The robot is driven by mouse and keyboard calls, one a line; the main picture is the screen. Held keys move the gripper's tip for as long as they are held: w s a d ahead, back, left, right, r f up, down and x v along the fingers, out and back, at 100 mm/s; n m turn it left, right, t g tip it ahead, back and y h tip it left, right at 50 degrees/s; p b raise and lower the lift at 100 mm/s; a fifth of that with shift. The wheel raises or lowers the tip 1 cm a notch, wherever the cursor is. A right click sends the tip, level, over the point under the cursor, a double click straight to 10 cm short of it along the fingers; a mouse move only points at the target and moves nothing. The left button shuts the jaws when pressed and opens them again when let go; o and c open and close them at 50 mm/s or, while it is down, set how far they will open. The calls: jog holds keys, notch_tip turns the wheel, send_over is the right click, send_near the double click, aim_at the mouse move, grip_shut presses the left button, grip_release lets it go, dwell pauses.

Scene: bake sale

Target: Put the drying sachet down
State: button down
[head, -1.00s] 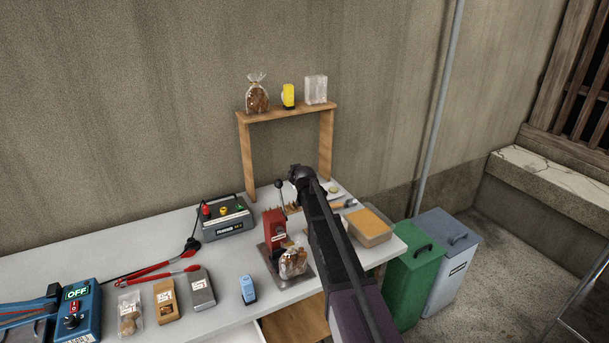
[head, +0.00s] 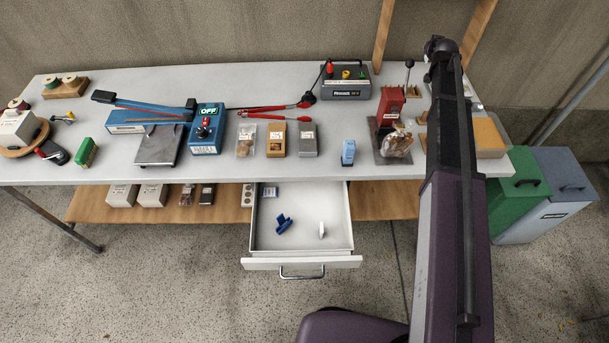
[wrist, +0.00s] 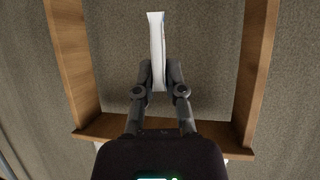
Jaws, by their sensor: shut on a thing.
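The drying sachet (wrist: 156,35) is a thin white packet, seen nearly edge-on in the wrist view. My gripper (wrist: 158,78) is shut on its lower part, and the sachet stands out beyond the fingertips. It is held in the air, with the wall behind it. In the head view my arm rises over the right part of the table, and its own links hide the fingers and the sachet.
The white table (head: 310,130) holds a blue sealer (head: 205,130), a red press (head: 389,103) and several packets. An open drawer (head: 346,215) below contains a blue clip (head: 284,224) and a small white item (head: 321,231). Bins (head: 520,180) stand right. Wooden posts (wrist: 75,50) flank my gripper.

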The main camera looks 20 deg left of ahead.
notch_tip(320, 180, up, 18)
jog(key=p, duration=1.7)
jog(key=shift+r, duration=0.2)
